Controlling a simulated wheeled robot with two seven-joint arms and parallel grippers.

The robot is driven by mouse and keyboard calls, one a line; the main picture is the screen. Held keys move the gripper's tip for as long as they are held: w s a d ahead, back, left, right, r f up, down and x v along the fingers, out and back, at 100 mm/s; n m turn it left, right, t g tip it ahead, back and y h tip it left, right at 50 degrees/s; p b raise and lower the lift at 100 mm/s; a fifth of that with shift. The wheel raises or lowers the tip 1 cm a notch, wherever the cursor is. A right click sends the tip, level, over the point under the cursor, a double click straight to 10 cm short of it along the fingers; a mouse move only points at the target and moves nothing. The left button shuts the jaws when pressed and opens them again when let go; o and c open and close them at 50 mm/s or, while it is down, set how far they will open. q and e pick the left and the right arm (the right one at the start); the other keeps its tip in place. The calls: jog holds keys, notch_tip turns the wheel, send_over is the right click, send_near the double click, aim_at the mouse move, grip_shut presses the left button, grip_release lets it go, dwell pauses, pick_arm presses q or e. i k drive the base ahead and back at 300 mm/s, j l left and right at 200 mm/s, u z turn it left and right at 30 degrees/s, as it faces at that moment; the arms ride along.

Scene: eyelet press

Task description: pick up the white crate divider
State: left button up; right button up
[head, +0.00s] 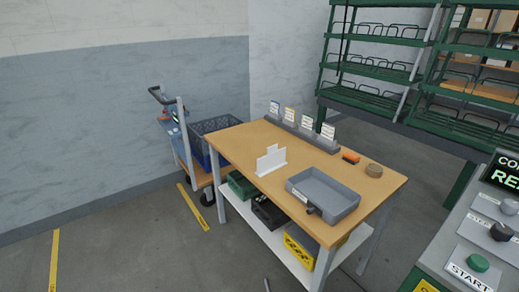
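The white crate divider (270,162) stands upright on the wooden top of the workbench (235,147), near its left edge. It is a thin white panel with a raised middle part. Nothing touches it from above. Neither of my grippers can be made out in the head view.
A grey tray (345,203) with a dark part on its front rim sits right of the divider. A grey card rack (310,136), an orange item (351,157) and a tape roll (374,170) lie behind. Crates fill the lower shelf. A control console (455,258) stands at right.

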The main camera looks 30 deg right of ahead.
aim_at(275, 159)
jog(key=i+z, duration=0.4)
jog(key=i+j+z, duration=0.25)
jog(key=z, duration=0.15)
jog(key=i+j+z, duration=0.4)
jog(key=l, duration=0.1)
